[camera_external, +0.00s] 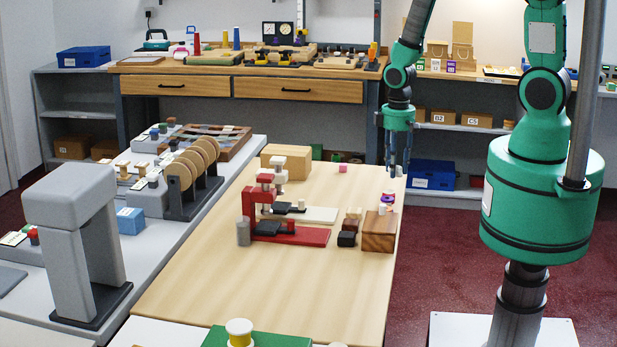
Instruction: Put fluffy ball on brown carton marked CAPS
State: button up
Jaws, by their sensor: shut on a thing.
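My gripper (396,168) points down over the back right edge of the wooden table (280,290). It is shut on a small pale thing that shows only as a speck at its fingertips. I cannot tell from this view whether that is the fluffy ball. A plain brown carton (287,153) stands at the back of the table, left of my gripper. No CAPS marking can be read on it. Other brown cartons (477,119) sit on the back shelf with small labels, none clearly reading CAPS.
A red press (290,235) and a wooden block (379,232) stand on the table. A small jar (387,198) is just below my gripper in the picture. The table's front middle is clear.

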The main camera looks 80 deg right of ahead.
jog(key=w+d+r+p, duration=0.2)
jog(key=w+p, duration=0.1)
jog(key=w, duration=0.4)
jog(key=w+d+r+m+p, duration=0.1)
jog(key=w+r+p, duration=0.2)
jog(key=w, duration=0.4)
jog(key=w+d+r+p, duration=0.2)
jog(key=w+p, duration=0.1)
jog(key=w, duration=0.4)
jog(key=shift+d+r+p, duration=0.3)
jog(key=shift+w, duration=0.15)
jog(key=p, duration=0.2)
send_over(286, 150)
jog(key=shift+d+f, duration=0.15)
jog(key=shift+f, duration=0.6)
jog(key=shift+f, duration=0.1)
jog(key=shift+f, duration=1.65)
jog(key=shift+f, duration=0.15)
